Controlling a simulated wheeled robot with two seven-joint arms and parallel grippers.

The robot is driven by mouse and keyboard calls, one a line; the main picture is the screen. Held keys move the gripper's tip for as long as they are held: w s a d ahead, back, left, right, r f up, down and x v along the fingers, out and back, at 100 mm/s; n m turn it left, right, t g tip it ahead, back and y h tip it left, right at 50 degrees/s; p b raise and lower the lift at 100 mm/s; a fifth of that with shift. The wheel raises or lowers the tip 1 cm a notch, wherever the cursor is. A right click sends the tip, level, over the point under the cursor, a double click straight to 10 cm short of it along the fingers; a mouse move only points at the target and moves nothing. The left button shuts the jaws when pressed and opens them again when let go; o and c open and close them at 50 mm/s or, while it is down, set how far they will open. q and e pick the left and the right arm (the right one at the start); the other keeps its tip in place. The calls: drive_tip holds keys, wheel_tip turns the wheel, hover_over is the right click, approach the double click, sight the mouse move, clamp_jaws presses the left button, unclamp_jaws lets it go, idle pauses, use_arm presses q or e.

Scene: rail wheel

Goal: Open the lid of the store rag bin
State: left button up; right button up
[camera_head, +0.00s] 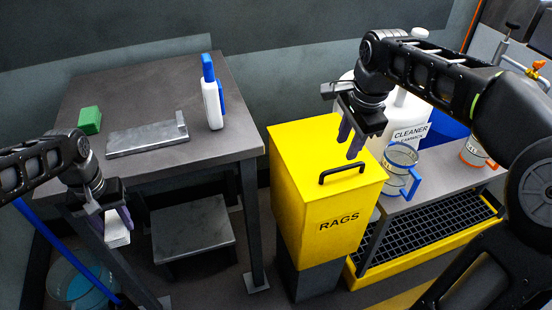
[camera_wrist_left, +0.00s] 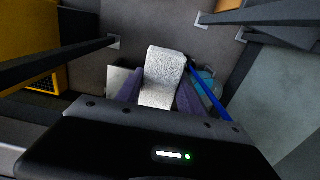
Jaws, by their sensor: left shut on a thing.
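The yellow rag bin (camera_head: 300,215), marked RAGS, stands in the middle of the head view. Its yellow lid (camera_head: 300,150) is down, with a black bar handle (camera_head: 341,172) near the front edge. My right gripper (camera_head: 351,138) hangs above the lid, behind the handle in the picture and apart from it. Its two fingers point down with a gap between them and nothing in it. My left gripper (camera_head: 116,222) is at the left beside the grey table, shut on a white rag (camera_head: 117,238). The rag (camera_wrist_left: 161,78) shows between the fingers in the left wrist view.
The grey table (camera_head: 205,75) bears a green block (camera_head: 90,120), a metal plate (camera_head: 147,139) and a white-blue bottle (camera_head: 212,100). Right of the bin are a cleaner jug (camera_head: 408,134), a blue-handled mug (camera_head: 398,165) and a yellow-framed grate (camera_head: 440,227). A clear bucket (camera_head: 80,285) stands lower left.

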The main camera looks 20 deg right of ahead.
sight(337, 169)
drive_tip(key=f, duration=0.3)
drive_tip(key=w+f, duration=0.1)
drive_tip(key=f, duration=0.5)
drive_tip(key=shift+w, duration=0.35)
drive_tip(key=shift+c, duration=0.4)
clamp_jaws()
idle(0.5)
